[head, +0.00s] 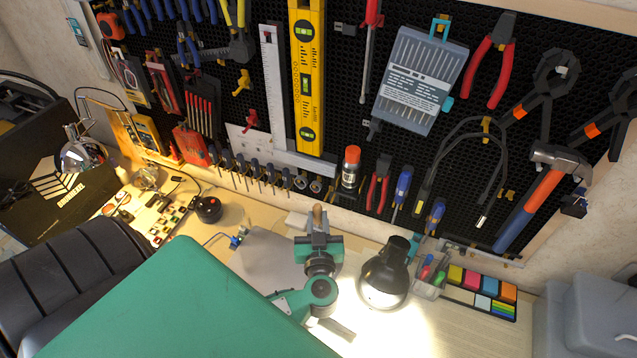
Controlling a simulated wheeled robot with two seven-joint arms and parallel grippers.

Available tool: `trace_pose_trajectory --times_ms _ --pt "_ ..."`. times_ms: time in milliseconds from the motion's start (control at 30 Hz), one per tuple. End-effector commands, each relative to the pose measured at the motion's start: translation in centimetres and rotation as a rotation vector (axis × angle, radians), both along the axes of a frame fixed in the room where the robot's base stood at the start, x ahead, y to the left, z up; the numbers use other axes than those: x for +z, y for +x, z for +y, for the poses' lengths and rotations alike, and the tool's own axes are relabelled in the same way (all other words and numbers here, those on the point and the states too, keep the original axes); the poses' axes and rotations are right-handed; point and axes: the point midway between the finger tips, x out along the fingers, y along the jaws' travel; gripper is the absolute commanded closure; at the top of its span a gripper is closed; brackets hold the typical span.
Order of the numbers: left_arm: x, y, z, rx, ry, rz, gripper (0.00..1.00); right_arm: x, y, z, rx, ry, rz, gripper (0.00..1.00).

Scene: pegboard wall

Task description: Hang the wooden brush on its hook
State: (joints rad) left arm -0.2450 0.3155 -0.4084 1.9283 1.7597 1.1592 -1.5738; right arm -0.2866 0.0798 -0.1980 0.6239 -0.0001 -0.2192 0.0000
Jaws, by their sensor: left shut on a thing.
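My left gripper (318,232) is over the desk, in front of the lower edge of the pegboard (268,22). It is shut on a small wooden piece, which looks like the handle of the wooden brush (317,214). The rest of the brush is hidden by the gripper. The brush is apart from the hooks. A red hook (250,120) is beside the ruler. I cannot tell which hook is the brush's. My right gripper is out of view.
A lit black lamp (385,275) stands close to the right of my left gripper. A pen holder (430,280) and coloured sticky notes (482,290) are further right.

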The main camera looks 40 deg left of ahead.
Motion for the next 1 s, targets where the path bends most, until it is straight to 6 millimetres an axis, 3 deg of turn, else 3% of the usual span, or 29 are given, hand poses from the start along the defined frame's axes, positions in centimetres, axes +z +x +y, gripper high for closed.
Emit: trace_pose_trajectory --times_ms 267,667,1000 --pt "-0.5 0.7 0.6 0.028 0.003 -0.003 1.0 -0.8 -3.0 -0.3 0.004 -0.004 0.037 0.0" --pt "-0.7 3.1 1.1 0.026 0.003 -0.003 1.0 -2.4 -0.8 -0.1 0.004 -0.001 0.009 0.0" --pt "-0.8 5.1 1.6 0.025 0.002 -0.002 1.0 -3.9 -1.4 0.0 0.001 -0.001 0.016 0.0"
